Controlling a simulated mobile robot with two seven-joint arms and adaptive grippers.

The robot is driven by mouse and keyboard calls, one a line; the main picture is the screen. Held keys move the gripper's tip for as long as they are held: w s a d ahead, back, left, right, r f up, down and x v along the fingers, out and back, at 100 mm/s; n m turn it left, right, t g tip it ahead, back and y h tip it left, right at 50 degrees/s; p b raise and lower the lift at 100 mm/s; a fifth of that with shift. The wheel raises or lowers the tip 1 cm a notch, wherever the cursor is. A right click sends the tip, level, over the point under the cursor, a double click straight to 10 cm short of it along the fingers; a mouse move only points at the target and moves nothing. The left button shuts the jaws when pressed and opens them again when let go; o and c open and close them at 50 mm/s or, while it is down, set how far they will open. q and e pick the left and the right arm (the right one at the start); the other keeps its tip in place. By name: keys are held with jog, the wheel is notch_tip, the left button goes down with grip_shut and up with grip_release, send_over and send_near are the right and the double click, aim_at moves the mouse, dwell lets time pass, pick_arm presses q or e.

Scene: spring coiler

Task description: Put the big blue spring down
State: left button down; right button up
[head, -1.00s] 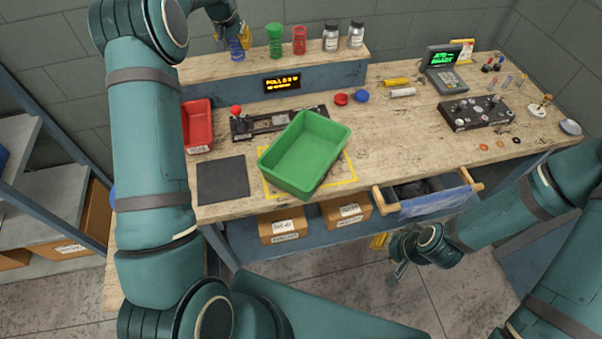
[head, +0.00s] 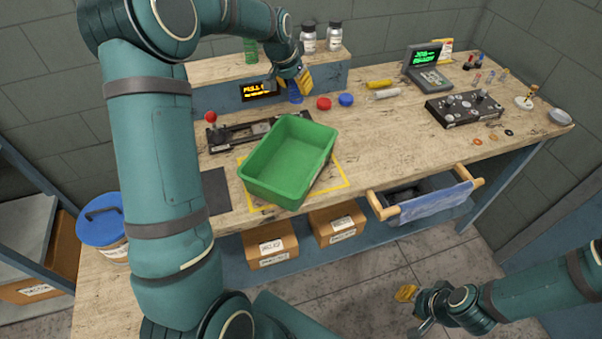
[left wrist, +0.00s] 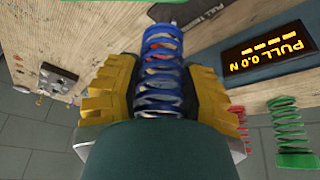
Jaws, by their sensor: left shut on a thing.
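The big blue spring (head: 294,93) is upright between the yellow fingers of my left gripper (head: 300,80). In the left wrist view the blue spring (left wrist: 160,70) stands between both yellow fingers, and my left gripper (left wrist: 158,95) is shut on it. In the head view it is behind the green tray (head: 290,160), left of the red cap, in front of the shelf. I cannot tell whether its lower end touches the bench. My right gripper (head: 408,296) is low over the floor at the lower right, and its fingers are too unclear to read.
The pull tester with a red knob (head: 212,118) lies left of the spring. A red cap (head: 324,103) and blue cap (head: 346,99) lie to its right. The shelf holds a green spring (head: 251,50) and bottles (head: 308,38). Bench right of the green tray is clear.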

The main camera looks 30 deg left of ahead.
pick_arm(q)
jog(key=s+d+f+m+b, duration=0.2)
jog(key=s+d+m, duration=0.1)
jog(key=s+d, duration=0.4)
jog(key=b, duration=0.3)
send_over(305, 155)
jog(key=s, duration=0.2)
jog(key=shift+h, duration=0.4)
jog(key=shift+w+a+f, duration=0.1)
jog(key=shift+a+f, duration=0.1)
jog(key=shift+f, duration=2.3)
jog(key=shift+a+f, duration=0.15)
jog(key=shift+f, duration=2.35)
jog(key=shift+r, duration=0.1)
jog(key=shift+f, duration=0.25)
jog(key=c, duration=0.5)
grip_release()
jog(key=shift+c, duration=0.2)
